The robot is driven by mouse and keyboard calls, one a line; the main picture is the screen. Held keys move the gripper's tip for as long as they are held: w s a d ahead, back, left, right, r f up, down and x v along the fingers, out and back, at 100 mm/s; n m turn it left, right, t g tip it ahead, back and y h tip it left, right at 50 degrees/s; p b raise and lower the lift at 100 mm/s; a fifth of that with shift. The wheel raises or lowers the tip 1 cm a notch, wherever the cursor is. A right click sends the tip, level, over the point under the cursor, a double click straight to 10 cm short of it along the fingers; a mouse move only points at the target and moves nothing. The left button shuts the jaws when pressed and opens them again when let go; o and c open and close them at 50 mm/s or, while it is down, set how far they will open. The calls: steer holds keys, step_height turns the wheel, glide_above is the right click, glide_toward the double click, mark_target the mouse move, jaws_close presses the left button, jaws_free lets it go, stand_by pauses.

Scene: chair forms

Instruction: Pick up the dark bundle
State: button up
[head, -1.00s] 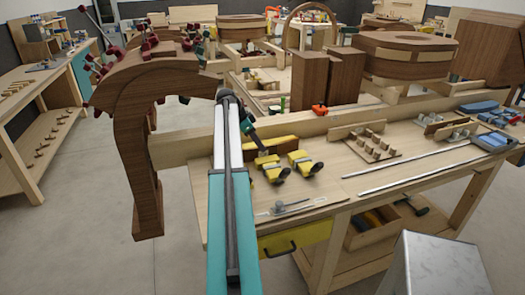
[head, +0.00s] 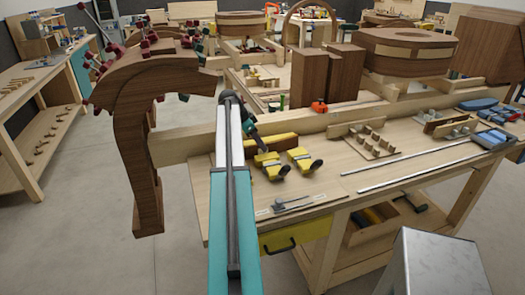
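I cannot pick out a dark bundle for certain. A small dark object (head: 252,131) shows just right of the teal and silver rail's upper end, at the left end of the workbench (head: 345,178); its shape is partly hidden by the rail. Another dark, slim item (head: 421,208) lies at the right of the bench's lower level. The long teal and silver rail rising from the bottom of the view seems to be part of my own arm.
Two yellow clamps (head: 284,164) and a metal tool (head: 291,203) lie on the bench. A curved wooden form (head: 140,130) stands left of it. Two brown blocks (head: 326,76) stand behind. A yellow drawer (head: 295,236) is under the bench top. Open floor (head: 85,235) lies at left.

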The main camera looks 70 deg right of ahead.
steer(key=shift+f, duration=0.1)
steer(key=shift+c, duration=0.4)
jaws_close()
steer(key=shift+r, duration=0.25)
step_height(320, 180, up, 10)
steer(key=b, duration=0.3)
steer(key=shift+f, duration=0.1)
stand_by(0.7)
